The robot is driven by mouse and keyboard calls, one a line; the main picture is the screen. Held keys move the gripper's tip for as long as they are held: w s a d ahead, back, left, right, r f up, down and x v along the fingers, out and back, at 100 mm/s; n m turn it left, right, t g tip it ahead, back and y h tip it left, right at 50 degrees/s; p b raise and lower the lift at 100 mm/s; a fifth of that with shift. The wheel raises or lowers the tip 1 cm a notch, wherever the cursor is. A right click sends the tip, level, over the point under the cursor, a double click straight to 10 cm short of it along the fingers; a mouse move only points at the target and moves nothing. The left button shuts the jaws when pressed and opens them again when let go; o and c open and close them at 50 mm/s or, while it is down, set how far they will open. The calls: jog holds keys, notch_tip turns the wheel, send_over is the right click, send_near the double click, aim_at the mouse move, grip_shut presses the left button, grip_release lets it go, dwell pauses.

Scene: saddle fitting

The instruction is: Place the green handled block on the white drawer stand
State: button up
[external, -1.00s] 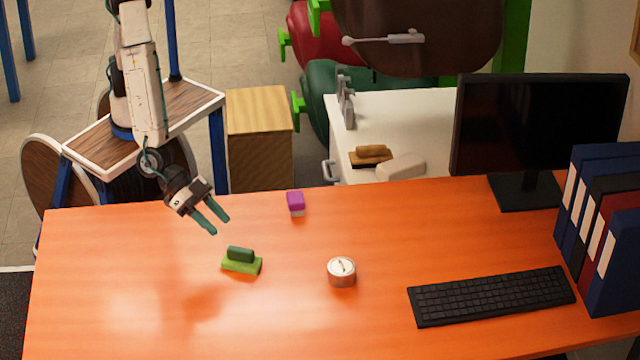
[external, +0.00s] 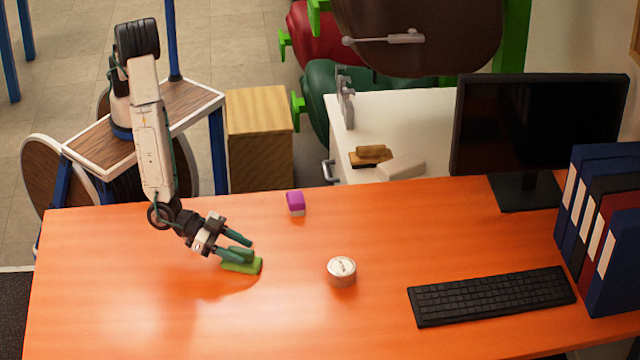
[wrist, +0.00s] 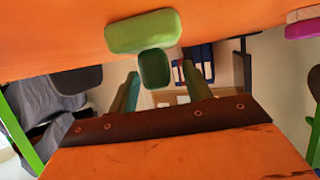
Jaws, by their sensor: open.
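The green handled block (external: 244,267) lies on the orange desk, with a light green base and a darker green handle on top. In the wrist view the block's base (wrist: 143,30) and its dark handle (wrist: 154,69) show just beyond the fingers. My gripper (external: 245,249) is open with its two teal fingertips right at the handle. In the wrist view the fingers (wrist: 165,85) are spread to either side of the handle; I cannot tell whether they touch it. The white drawer stand (external: 400,120) is behind the desk, with a brown handled block (external: 370,155) on its top.
On the orange desk (external: 130,310) are a purple and white block (external: 295,203), a round white tin (external: 341,271), a keyboard (external: 490,296), a monitor (external: 540,120) and binders (external: 605,220). A pale block (external: 403,168) lies near the stand's front edge. The desk's left part is clear.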

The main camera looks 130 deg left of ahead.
jog(key=shift+w+a+f, duration=0.15)
jog(key=shift+w+f, duration=0.05)
jog(key=shift+w, duration=0.25)
grip_shut()
jog(key=shift+r, duration=0.15)
